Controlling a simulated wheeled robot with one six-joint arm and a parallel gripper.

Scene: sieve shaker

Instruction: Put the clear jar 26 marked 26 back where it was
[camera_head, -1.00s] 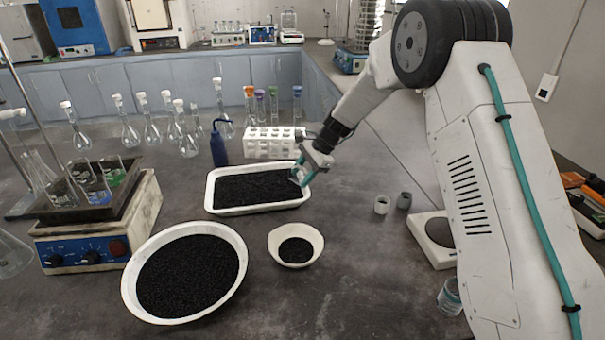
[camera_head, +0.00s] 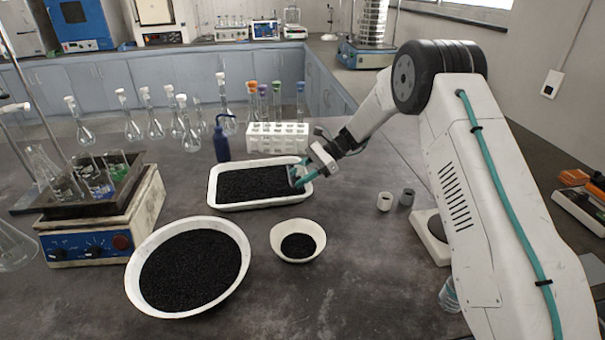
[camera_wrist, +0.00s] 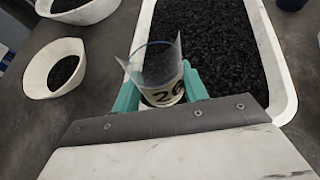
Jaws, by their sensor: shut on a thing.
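The clear jar (camera_wrist: 160,72) with a pale band marked 26 is between the teal fingers of my gripper (camera_wrist: 160,95) in the wrist view. My gripper is shut on it, and the jar's open rim faces the camera. In the head view my gripper (camera_head: 302,179) is at the right end of the white tray (camera_head: 212,190) of black granules. The jar is too small there to make out clearly. In the wrist view the jar overlaps the tray's near left rim (camera_wrist: 140,30). I cannot tell whether its base touches anything.
A small white bowl (camera_head: 287,254) and a large white bowl (camera_head: 140,300) hold black granules. A white rack (camera_head: 277,143) and blue bottle (camera_head: 221,143) stand behind the tray. Two small cups (camera_head: 385,201) stand right of it. Several flasks line the back. The table's front middle is clear.

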